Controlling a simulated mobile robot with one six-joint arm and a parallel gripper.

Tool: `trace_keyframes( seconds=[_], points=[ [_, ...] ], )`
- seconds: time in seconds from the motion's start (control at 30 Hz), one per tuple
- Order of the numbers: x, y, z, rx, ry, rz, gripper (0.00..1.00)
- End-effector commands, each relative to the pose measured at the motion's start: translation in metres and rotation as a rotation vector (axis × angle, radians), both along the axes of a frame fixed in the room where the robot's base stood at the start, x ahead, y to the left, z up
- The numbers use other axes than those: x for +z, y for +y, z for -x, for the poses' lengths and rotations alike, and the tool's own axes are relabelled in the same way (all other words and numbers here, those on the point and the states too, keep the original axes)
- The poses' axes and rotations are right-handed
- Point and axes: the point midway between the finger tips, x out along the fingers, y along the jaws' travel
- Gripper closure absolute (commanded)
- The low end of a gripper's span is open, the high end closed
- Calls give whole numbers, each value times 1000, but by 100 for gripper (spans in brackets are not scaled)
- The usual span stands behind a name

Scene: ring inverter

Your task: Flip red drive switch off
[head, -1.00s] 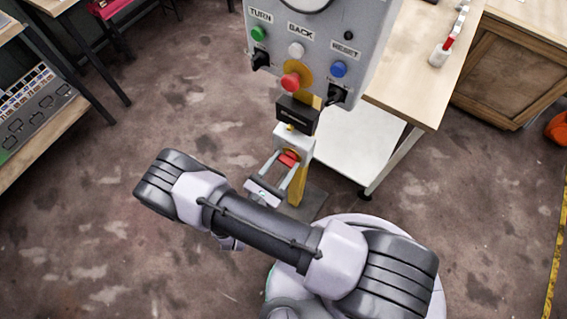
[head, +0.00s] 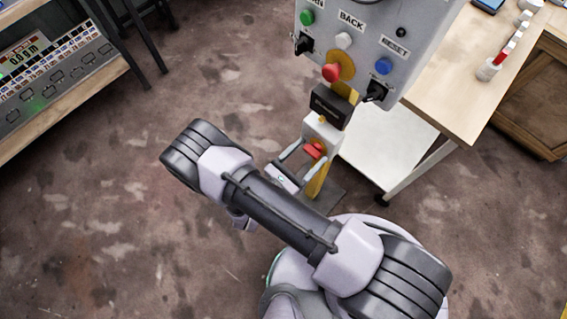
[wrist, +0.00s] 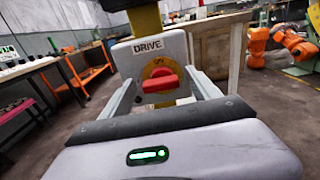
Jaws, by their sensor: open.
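The red drive switch (wrist: 160,82) is a rotary knob on a round yellow plate, on a light grey box (wrist: 176,46) labelled DRIVE. It also shows in the head view (head: 316,150), below the control panel on the yellow post. My gripper (wrist: 162,88) is open, with one finger to the left of the switch and one to the right. The red knob lies between the fingers in the picture, with visible gaps on both sides. In the head view my gripper (head: 302,161) is close in front of the switch box. Whether any finger touches the box is unclear.
The grey control panel (head: 368,45) with several buttons and a red knob (head: 332,72) stands above the switch box. A wooden-topped table (head: 445,82) is to its right. A bench with devices (head: 55,75) is at the left. Open floor lies left of my arm.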

Motion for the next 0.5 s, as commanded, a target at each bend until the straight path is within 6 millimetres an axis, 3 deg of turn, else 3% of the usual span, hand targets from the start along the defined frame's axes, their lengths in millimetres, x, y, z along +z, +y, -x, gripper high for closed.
trace_keyframes(
  seconds=[0.17, 0.5],
  points=[
    [2, 19, 22, 8, 0, 0, 29],
    [1, 85, 107, 6, 0, -2, 29]
  ],
)
